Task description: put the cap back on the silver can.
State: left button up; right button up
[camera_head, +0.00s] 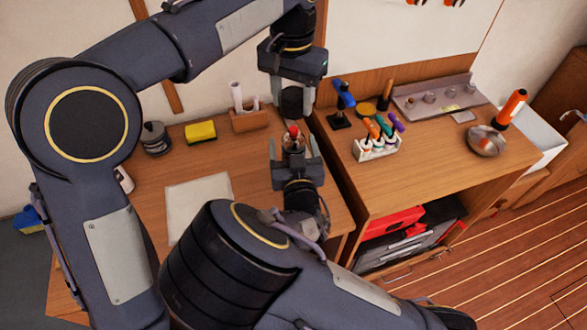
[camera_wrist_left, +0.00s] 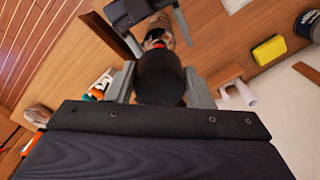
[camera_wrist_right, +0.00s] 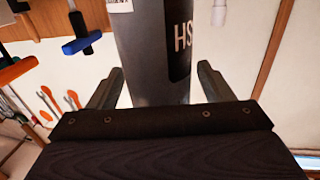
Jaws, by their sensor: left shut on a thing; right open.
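The black cap (camera_wrist_left: 160,78) is between the fingers of my left gripper (camera_wrist_left: 160,92), which is shut on it. In the head view my left gripper (camera_head: 296,104) points down above the silver can (camera_head: 293,144), with a gap between. My right gripper (camera_head: 294,160) is open, with a finger on either side of the can.
A yellow sponge (camera_head: 201,132), a dark jar (camera_head: 155,139) and a wooden holder (camera_head: 250,119) stand along the back. A pale sheet (camera_head: 199,200) lies left of the can. A rack of coloured tools (camera_head: 378,148) and a metal bowl (camera_head: 487,142) are on the right-hand bench.

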aim_at(293, 130)
jog(key=shift+w, duration=0.45)
jog(key=c, duration=1.5)
pick_arm(q)
jog(key=shift+f, duration=2.5)
pick_arm(e)
jog(key=shift+o, duration=0.2)
pick_arm(q)
jog(key=shift+f, duration=0.1)
jog(key=shift+f, duration=0.8)
jog(key=shift+f, duration=0.6)
jog(key=o, duration=1)
